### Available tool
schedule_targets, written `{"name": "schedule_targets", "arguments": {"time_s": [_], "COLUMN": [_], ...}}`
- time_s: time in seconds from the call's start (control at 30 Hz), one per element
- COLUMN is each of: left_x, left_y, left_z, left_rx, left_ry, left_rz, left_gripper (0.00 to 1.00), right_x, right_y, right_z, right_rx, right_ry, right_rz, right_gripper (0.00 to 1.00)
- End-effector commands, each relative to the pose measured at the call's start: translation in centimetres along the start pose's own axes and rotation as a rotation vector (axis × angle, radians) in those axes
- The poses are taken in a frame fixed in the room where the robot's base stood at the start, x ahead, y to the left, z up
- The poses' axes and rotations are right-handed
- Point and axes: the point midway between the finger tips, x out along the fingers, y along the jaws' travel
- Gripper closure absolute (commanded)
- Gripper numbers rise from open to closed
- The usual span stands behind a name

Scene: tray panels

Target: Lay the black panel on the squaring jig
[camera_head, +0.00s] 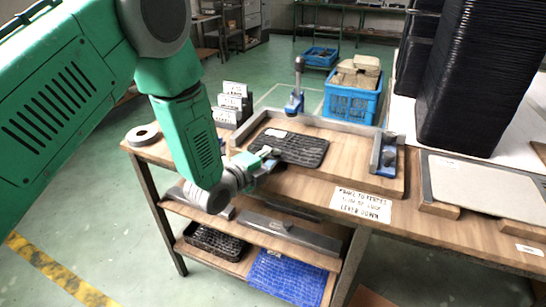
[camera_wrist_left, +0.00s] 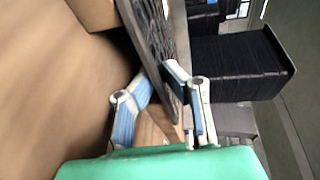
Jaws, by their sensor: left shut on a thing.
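The black panel (camera_head: 295,148) is a ribbed dark sheet with rounded corners and a small white label. It also shows nearly edge-on in the left wrist view (camera_wrist_left: 158,38). My left gripper (camera_head: 266,158) is shut on its near left edge; the fingers (camera_wrist_left: 160,84) pinch it from both sides. The squaring jig (camera_head: 350,172) is a wooden board with grey metal rails at its back, left and right. The panel is over the jig's left part, inside the rails. I cannot tell whether it touches the board. My right gripper is out of view.
A blue crate (camera_head: 350,104) stands behind the jig. Tall black panel stacks (camera_head: 470,75) and a grey board (camera_head: 488,186) are to the right. A tape roll (camera_head: 142,135) and upright cards (camera_head: 232,100) are at left. A label (camera_head: 361,205) lies at the front edge.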

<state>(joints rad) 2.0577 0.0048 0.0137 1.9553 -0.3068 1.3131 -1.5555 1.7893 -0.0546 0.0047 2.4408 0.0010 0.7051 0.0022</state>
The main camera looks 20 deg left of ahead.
Motion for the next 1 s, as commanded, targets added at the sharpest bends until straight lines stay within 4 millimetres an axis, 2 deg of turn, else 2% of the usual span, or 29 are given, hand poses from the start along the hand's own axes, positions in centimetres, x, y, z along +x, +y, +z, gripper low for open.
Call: {"name": "schedule_targets", "arguments": {"time_s": [0.93, 0.97, 1.0], "left_x": [0.02, 0.03, 0.03], "left_y": [1.16, 1.16, 1.17], "left_z": [-0.07, -0.07, -0.08], "left_rx": [-0.003, -0.003, -0.003], "left_ry": [0.001, 0.001, 0.002], "left_rz": [0.017, 0.016, 0.017], "left_gripper": [1.0, 0.82, 0.68], "right_x": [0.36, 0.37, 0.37], "right_y": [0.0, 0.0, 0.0], "right_z": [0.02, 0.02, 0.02], "right_rx": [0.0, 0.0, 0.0], "right_ry": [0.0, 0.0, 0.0], "right_rz": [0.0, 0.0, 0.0], "right_gripper": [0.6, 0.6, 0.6]}}
